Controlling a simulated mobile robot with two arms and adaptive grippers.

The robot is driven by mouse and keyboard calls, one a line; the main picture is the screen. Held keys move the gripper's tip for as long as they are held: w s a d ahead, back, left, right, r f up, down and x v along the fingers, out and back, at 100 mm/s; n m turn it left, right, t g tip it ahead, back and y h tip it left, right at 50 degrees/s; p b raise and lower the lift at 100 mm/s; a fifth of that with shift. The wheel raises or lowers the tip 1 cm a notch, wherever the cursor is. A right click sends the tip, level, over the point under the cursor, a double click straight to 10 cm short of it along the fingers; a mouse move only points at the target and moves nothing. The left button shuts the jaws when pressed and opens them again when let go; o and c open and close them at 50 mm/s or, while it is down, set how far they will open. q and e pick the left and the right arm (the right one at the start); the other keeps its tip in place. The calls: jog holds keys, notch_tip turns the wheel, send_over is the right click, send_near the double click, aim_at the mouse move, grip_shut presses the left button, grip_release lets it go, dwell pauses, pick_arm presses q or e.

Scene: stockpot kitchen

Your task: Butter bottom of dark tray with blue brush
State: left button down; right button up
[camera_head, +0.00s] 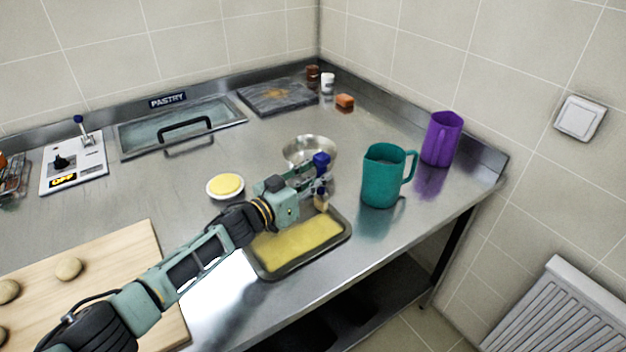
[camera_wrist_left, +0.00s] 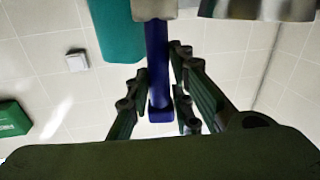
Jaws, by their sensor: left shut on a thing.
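My left gripper (camera_head: 308,180) is shut on the blue handle of the brush (camera_head: 321,162). The brush is held upright, with its pale bristle end pointing down over the far right part of the dark tray (camera_head: 345,236). In the left wrist view the blue handle (camera_wrist_left: 158,75) sits between the two fingers (camera_wrist_left: 159,95). The tray's bottom carries a yellow layer over most of its visible area. I cannot tell whether the bristles touch the tray. A small white bowl of yellow butter (camera_head: 226,185) stands left of the gripper. My right gripper is not in view.
A teal jug (camera_head: 382,180) stands close right of the brush, and a purple jug (camera_head: 441,140) is farther right. A metal bowl (camera_head: 308,150) is just behind the gripper. A wooden board (camera_head: 120,262) with dough balls lies at the left front.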

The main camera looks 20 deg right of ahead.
pick_arm(q)
jog(key=w+a+p+v, duration=0.1)
jog(key=p+v, duration=0.9)
jog(key=v, duration=1)
jog(key=shift+w+a+f, duration=0.2)
jog(key=shift+w+a, duration=0.45)
jog(key=shift+w, duration=0.05)
dwell(0.8)
jog(key=shift+r, duration=0.1)
notch_tip(320, 180, up, 6)
jog(key=p, duration=0.5)
jog(key=shift+r+p, duration=1.25)
jog(key=shift+r, duration=0.15)
